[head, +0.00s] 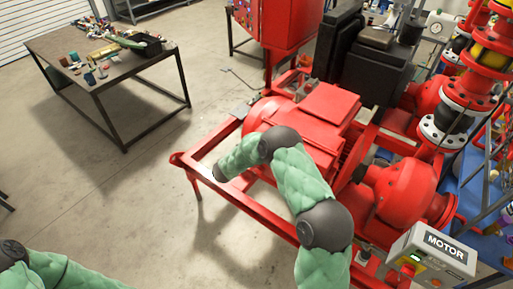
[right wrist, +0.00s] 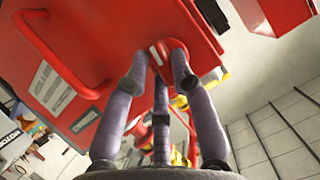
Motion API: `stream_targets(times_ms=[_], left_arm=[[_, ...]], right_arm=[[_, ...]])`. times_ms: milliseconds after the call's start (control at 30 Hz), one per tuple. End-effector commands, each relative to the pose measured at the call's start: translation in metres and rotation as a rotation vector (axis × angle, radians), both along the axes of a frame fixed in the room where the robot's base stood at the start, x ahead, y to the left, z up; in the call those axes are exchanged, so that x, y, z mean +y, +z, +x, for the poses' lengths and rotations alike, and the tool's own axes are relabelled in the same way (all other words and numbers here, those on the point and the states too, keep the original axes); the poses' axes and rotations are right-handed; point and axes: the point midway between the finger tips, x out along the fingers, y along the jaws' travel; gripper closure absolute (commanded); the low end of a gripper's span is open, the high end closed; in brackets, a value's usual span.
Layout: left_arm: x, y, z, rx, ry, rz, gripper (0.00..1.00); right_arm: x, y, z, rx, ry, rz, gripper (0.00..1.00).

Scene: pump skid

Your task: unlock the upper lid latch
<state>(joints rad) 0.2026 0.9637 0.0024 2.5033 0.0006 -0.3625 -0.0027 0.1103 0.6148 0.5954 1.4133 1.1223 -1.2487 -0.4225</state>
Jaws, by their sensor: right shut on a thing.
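In the right wrist view, a red latch (right wrist: 158,51) with a pale mark sits on the side of a red box (right wrist: 115,25). My right gripper (right wrist: 160,65) has its grey-purple fingers closed around this latch, with fingertips hiding part of it. I cannot tell how far the latch is turned, or whether it is the upper one. In the head view my right forearm and wrist hide the right gripper and the latch. Only green-sleeved parts of my left arm show at the lower left; its gripper is out of view.
A red handle (right wrist: 62,55) and pale labels are on the box. In the head view, the red skid frame (head: 228,190) surrounds the machinery. A MOTOR control box (head: 430,255) stands at the lower right. A cluttered table (head: 105,72) is at the left, with clear floor before it.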

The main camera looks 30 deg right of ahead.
Motion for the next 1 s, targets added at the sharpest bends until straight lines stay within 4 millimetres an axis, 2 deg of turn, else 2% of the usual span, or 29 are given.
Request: stream_targets(times_ms=[400,933,967,1000], left_arm=[[0.0,0.0132,0.0,0.0,0.0,0.0,1.0],[0.0,0.0139,-0.0001,0.0,0.0,0.0,1.0],[0.0,0.0139,-0.0001,0.0,0.0,0.0,1.0],[0.0,0.0139,-0.0001,0.0,0.0,0.0,1.0]], right_arm=[[0.0008,0.0007,0.0013,0.164,0.001,-0.068,1.0],[0.0007,0.0003,0.0011,0.184,0.002,-0.077,1.0],[0.0007,0.0003,0.0011,0.184,0.002,-0.077,0.7],[0.0007,0.0003,0.0011,0.184,0.002,-0.077,0.58]])
